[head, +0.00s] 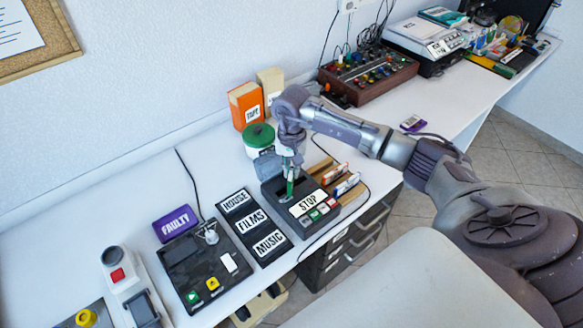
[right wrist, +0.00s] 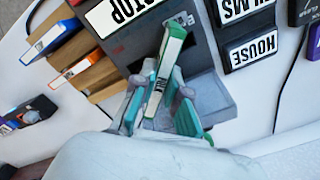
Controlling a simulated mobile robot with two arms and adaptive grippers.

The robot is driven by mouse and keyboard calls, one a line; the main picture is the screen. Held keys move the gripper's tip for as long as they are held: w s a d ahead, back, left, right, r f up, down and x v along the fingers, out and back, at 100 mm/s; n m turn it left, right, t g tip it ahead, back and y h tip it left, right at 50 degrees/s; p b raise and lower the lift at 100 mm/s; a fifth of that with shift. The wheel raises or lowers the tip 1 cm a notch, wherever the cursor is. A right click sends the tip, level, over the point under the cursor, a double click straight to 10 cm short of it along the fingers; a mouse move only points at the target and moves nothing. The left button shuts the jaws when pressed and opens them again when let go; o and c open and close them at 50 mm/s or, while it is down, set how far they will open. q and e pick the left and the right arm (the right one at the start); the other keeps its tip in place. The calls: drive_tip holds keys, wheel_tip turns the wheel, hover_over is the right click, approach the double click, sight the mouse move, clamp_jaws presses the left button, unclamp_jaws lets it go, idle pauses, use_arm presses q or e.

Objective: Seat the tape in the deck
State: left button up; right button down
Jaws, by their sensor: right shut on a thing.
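The deck (head: 272,199) is a dark grey box with a STOP label and a row of buttons at its front. It also shows in the right wrist view (right wrist: 119,43). My right gripper (head: 290,176) is shut on a green tape (head: 290,188) and holds it upright at the deck's open well. In the right wrist view the tape (right wrist: 170,50) has a green edge and a pale label, and stands between the fingers (right wrist: 155,100). The well's grey wall shows beside it. I cannot tell whether the tape's lower end touches the deck. My left gripper is out of view.
A wooden rack (head: 323,166) with orange and blue tapes stands right of the deck. HOUSE, FILMS and MUSIC boxes (head: 252,222) lie to the left. Behind stand a green-lidded tub (head: 258,135) and an orange box (head: 246,106). A cable runs around the deck's front.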

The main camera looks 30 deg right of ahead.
sight(292, 168)
drive_tip(key=shift+f, duration=0.3)
drive_tip(key=c, duration=1.2)
unclamp_jaws()
drive_tip(key=shift+r, duration=0.15)
drive_tip(key=shift+r+p, duration=0.35)
drive_tip(key=shift+r, duration=0.3)
wheel_tip(292, 168, up, 11)
drive_tip(key=b, duration=0.2)
drive_tip(key=shift+r+b, duration=0.15)
drive_tip(key=shift+b, duration=0.2)
